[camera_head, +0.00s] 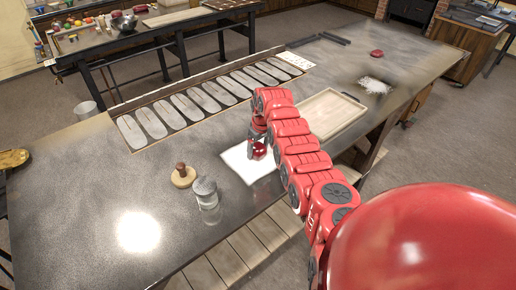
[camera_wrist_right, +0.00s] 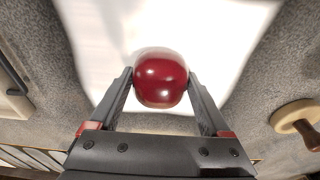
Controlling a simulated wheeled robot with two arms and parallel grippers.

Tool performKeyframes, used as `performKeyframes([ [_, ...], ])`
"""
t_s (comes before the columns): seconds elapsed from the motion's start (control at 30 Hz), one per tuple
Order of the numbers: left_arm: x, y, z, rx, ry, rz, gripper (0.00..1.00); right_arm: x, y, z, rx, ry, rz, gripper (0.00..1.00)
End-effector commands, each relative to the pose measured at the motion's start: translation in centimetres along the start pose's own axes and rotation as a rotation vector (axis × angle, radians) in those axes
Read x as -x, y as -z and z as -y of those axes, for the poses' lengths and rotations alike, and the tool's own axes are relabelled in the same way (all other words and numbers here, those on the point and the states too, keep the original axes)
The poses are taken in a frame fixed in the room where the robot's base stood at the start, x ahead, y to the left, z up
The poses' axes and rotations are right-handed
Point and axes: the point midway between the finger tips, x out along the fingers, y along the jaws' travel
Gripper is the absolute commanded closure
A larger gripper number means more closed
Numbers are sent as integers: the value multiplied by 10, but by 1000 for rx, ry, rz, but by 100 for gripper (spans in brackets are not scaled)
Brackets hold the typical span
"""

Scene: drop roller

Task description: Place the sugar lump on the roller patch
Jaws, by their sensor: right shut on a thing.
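The sugar lump (camera_head: 259,151) shows as a glossy, dark red, rounded lump; it also fills the space between my fingers in the right wrist view (camera_wrist_right: 160,80). My right gripper (camera_head: 259,145) is shut on it, one finger on each side. Below it lies a white square patch (camera_head: 238,164) at the table's near edge, which looks like the roller patch; it also shows in the right wrist view (camera_wrist_right: 100,50). I cannot tell whether the lump touches the patch. My right arm hides part of the patch. My left gripper is not in view.
A glass jar (camera_head: 207,194) and a wooden-knobbed disc (camera_head: 183,177) stand left of the patch. A wooden tray (camera_head: 325,113) lies right of my arm. A long rack of pale ovals (camera_head: 205,97) runs behind. A red piece (camera_head: 377,53) and white powder (camera_head: 374,86) lie far right.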

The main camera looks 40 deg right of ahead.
Motion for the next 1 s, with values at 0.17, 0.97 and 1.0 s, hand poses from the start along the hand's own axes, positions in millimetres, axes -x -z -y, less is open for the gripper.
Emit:
performKeyframes([
  [0.17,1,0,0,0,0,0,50,-1,0,0,0,0,0,0],
  [0.97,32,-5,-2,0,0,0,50,82,1,-1,-1,-3,-5,0],
  [1.0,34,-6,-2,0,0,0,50,91,1,-1,0,-4,-6,0],
])
